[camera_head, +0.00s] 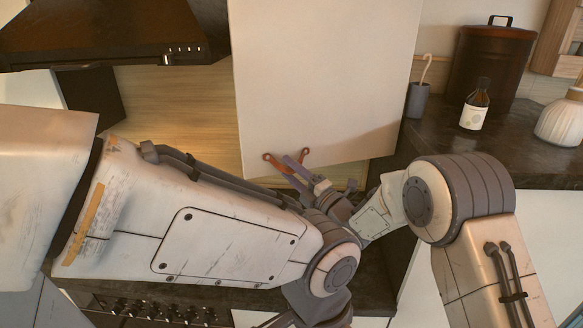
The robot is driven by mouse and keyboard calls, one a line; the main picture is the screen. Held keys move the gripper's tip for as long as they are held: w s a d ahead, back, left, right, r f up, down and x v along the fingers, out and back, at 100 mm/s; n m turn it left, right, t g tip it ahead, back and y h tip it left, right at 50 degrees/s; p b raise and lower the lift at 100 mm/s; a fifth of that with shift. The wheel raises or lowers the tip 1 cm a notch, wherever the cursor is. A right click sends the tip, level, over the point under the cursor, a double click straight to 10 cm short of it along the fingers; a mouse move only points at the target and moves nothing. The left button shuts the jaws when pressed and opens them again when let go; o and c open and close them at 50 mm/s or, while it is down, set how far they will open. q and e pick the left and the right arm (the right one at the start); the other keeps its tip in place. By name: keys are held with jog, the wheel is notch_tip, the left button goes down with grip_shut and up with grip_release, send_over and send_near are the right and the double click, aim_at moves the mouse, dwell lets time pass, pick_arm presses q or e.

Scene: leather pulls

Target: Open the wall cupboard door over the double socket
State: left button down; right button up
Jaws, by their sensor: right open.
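The pale wall cupboard door (325,80) hangs in the upper middle. A brown leather pull (271,159) is fixed near its lower edge. My right gripper (296,173) is open at the pull, with its fingers in front of and overlapping the strap. I cannot tell whether they touch it or whether the strap lies between them. The door looks shut or nearly so, but its hinge edge and gap are not clear. My left arm crosses from the left and its gripper is out of view. No double socket can be made out.
A dark range hood (105,35) is left of the door. The dark counter at right (540,160) holds a brown bottle (476,105), a lidded canister (490,65), a grey cup (418,100) and a white ribbed vase (562,120). A hob with knobs (150,312) is below my left arm.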

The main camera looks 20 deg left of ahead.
grip_shut()
dwell(1.4)
